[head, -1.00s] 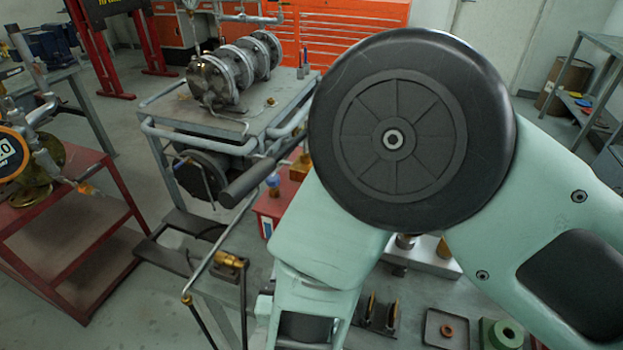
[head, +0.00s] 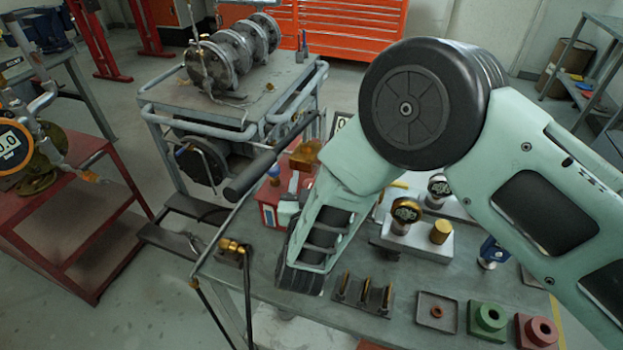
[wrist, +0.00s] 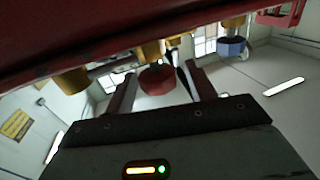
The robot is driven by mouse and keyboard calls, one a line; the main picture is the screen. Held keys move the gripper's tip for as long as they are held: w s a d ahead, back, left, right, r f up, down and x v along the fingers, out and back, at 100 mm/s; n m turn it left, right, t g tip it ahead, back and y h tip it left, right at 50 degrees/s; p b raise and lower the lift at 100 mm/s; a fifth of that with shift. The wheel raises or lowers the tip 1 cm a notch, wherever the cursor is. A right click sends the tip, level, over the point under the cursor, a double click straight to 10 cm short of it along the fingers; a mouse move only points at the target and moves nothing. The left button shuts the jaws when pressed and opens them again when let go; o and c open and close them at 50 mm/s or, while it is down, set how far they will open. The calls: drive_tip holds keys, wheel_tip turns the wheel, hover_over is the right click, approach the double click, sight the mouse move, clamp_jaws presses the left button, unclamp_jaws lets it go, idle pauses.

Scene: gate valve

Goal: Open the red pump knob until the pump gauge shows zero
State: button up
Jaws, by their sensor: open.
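In the wrist view, the red pump knob (wrist: 157,78) is a dark red faceted knob below a brass stem. My gripper (wrist: 160,74) is open, with one finger on each side of the knob; I cannot tell whether either finger touches it. A blue knob (wrist: 232,47) hangs on another brass stem to the right. In the head view, the red pump box (head: 269,217) stands on the bench, partly hidden by my arm; the red knob and my gripper's fingers are hidden there. A dark display (head: 341,122) behind my arm shows only part of its reading.
A black lever handle (head: 250,172) slants over the bench left of the red box. An orange gauge (head: 12,148) at far left reads about 0.0. A dark red surface (wrist: 90,28) lies close above the fingers.

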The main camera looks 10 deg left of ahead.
drive_tip(key=shift+w, duration=0.1)
drive_tip(key=c, duration=1)
drive_tip(key=shift+o, duration=0.2)
drive_tip(key=shift+n+y, duration=0.3)
drive_tip(key=shift+y, duration=0.2)
drive_tip(key=n+g+y+b, duration=0.1)
drive_tip(key=y, duration=0.1)
drive_tip(key=n+g+y+b, duration=0.1)
drive_tip(key=n+y+b, duration=0.1)
drive_tip(key=n+g+y+b, duration=0.1)
drive_tip(key=n+y, duration=0.1)
drive_tip(key=y, duration=0.1)
drive_tip(key=shift+f, duration=0.25)
drive_tip(key=shift+a+r+n+g+y+b, duration=0.1)
drive_tip(key=shift+r+n+g+y+b, duration=0.05)
drive_tip(key=shift+n+g+y+b, duration=1.8)
drive_tip(key=shift+y, duration=0.25)
drive_tip(key=o, duration=1)
drive_tip(key=shift+c, duration=0.2)
